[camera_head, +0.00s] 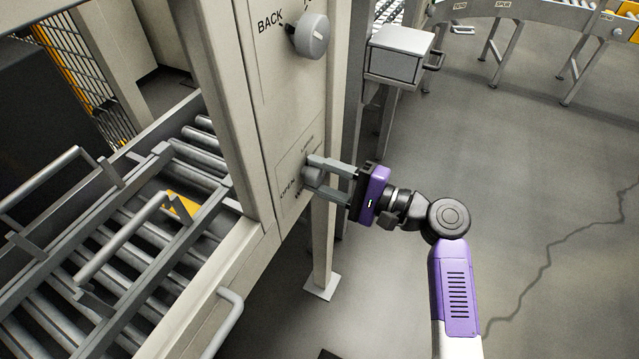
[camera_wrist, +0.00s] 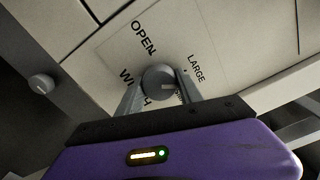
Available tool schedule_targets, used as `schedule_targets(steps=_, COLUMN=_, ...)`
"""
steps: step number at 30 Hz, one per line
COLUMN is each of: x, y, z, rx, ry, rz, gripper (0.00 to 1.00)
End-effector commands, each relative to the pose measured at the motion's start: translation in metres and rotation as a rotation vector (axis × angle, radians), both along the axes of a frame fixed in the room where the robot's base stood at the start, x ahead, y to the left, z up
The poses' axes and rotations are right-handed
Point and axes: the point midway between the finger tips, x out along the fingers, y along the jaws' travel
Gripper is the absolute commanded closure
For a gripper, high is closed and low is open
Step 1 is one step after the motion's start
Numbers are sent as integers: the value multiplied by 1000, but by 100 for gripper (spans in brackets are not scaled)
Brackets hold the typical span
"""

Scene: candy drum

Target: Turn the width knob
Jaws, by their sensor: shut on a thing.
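The width knob (camera_head: 312,176) is a grey round knob on a lower plate of the beige panel. In the wrist view the knob (camera_wrist: 158,79) sits among the printed words OPEN, LARGE and a partly covered WIDTH. My gripper (camera_head: 314,170) reaches in from the right with one finger on each side of the knob, shut on it. In the wrist view my gripper's fingers (camera_wrist: 160,92) flank the knob, and part of the lettering is hidden behind them.
A second grey knob (camera_head: 311,36) marked BACK is higher on the panel (camera_head: 285,100). A roller conveyor (camera_head: 130,235) with metal rails lies at left. A grey box (camera_head: 400,55) stands behind the panel. Open floor (camera_head: 540,200) spreads at right.

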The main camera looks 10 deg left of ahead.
Motion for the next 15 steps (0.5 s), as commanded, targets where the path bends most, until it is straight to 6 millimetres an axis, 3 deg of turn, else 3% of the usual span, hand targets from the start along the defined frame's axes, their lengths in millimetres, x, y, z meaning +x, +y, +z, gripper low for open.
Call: schedule_targets(steps=15, x=-1, y=0, z=-2, rx=-59, ry=-155, rz=1, gripper=98)
